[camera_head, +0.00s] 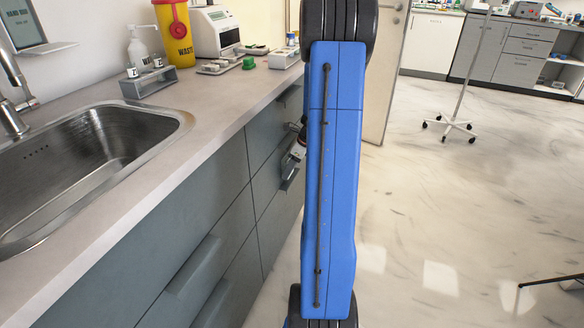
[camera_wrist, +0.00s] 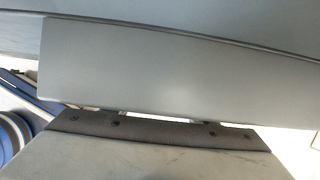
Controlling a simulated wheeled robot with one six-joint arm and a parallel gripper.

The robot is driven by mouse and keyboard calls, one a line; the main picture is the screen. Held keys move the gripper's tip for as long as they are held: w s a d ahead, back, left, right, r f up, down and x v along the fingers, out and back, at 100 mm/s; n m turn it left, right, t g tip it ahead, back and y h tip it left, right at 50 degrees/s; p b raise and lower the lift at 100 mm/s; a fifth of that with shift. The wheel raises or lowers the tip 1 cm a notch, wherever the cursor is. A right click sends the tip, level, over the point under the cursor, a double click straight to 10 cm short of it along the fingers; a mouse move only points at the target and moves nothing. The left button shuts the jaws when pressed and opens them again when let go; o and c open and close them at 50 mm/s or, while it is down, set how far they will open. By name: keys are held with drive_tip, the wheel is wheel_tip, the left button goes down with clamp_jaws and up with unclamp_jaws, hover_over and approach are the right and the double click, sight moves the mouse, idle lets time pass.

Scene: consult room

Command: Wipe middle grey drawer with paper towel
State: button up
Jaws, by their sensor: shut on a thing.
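My gripper (camera_head: 297,150) is at the grey drawer fronts (camera_head: 266,185) under the counter, partly hidden behind my blue arm. In the wrist view a flat grey panel (camera_wrist: 180,70) fills the middle, very close, with its left end showing. It looks like a drawer front or handle; I cannot tell which. A dark strip with several bolts lies just below it, across a paler grey surface. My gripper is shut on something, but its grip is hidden. I cannot make out a paper towel in either view.
Another drawer handle (camera_head: 193,265) juts out nearer me. The marble floor at right is mostly clear, with a wheeled stand (camera_head: 450,122).

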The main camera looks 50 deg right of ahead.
drive_tip(key=shift+s+a, duration=0.3)
drive_tip(key=shift+a, duration=0.65)
drive_tip(key=shift+s+a, duration=0.3)
drive_tip(key=shift+a, duration=0.6)
drive_tip(key=shift+s+d, duration=0.4)
drive_tip(key=shift+s, duration=0.5)
drive_tip(key=shift+s+d, duration=0.35)
drive_tip(key=shift+s, duration=0.6)
drive_tip(key=shift+s+d, duration=0.4)
drive_tip(key=shift+s, duration=0.5)
drive_tip(key=s, duration=0.1)
drive_tip(key=s+d, duration=0.1)
drive_tip(key=shift+s+d, duration=0.1)
drive_tip(key=shift+s, duration=0.3)
drive_tip(key=shift+w, duration=0.1)
drive_tip(key=w+a, duration=0.2)
drive_tip(key=w, duration=0.4)
drive_tip(key=shift+a, duration=0.3)
